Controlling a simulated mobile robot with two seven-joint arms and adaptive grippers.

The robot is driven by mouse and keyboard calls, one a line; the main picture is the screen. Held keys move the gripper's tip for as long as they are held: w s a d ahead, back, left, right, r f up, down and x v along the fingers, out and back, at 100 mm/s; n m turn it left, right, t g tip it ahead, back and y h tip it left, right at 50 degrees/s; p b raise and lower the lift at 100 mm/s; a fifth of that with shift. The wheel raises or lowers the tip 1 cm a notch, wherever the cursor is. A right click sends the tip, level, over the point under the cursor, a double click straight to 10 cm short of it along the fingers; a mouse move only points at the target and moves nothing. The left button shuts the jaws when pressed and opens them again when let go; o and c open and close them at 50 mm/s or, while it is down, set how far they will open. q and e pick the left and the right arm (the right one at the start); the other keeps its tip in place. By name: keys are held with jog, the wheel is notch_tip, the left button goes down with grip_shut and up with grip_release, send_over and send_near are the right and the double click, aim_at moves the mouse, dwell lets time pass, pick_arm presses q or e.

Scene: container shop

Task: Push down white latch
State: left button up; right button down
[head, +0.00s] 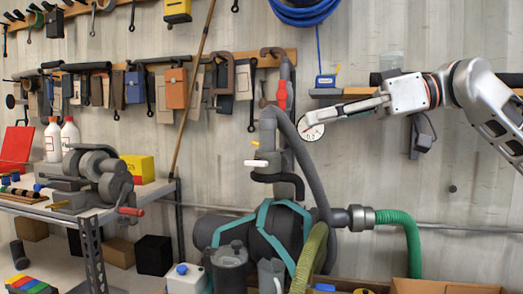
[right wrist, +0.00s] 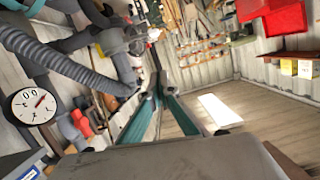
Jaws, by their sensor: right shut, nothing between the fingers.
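A small white latch (head: 256,163) sticks out to the left from the grey upright pipe fitting of the pump, at the middle of the head view. It looks roughly level. My right gripper (head: 306,121) reaches in from the right, with its fingertips above and to the right of the latch, in front of or close to a round dial gauge (head: 312,132). The fingers are together and empty; they also show in the right wrist view (right wrist: 153,94). The gripper appears apart from the latch. I cannot clearly make out the latch in the right wrist view. My left gripper is not in view.
A grey hose (head: 318,175) curves down beside the pipe, and a red valve handle (head: 282,95) sits above. The teal-strapped pump (head: 270,235) stands below. A workbench with a vise (head: 95,175) is at left. Tools hang along the wall.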

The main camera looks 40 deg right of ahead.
jog(key=p, duration=0.5)
send_over(260, 163)
jog(key=d, duration=0.2)
jog(key=f, duration=0.3)
jog(key=shift+w+f, duration=0.1)
jog(key=shift+w, duration=0.15)
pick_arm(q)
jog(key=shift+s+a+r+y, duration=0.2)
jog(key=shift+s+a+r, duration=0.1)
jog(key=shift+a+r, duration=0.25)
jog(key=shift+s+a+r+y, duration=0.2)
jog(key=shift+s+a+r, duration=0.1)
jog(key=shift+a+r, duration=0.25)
pick_arm(e)
jog(key=f, duration=0.3)
jog(key=shift+s+a+f, duration=0.1)
jog(key=shift+s+f, duration=0.05)
jog(key=shift+s, duration=0.2)
pick_arm(q)
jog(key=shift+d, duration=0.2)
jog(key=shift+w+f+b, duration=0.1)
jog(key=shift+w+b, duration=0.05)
jog(key=shift+b, duration=0.35)
pick_arm(e)
jog(key=shift+f, duration=0.2)
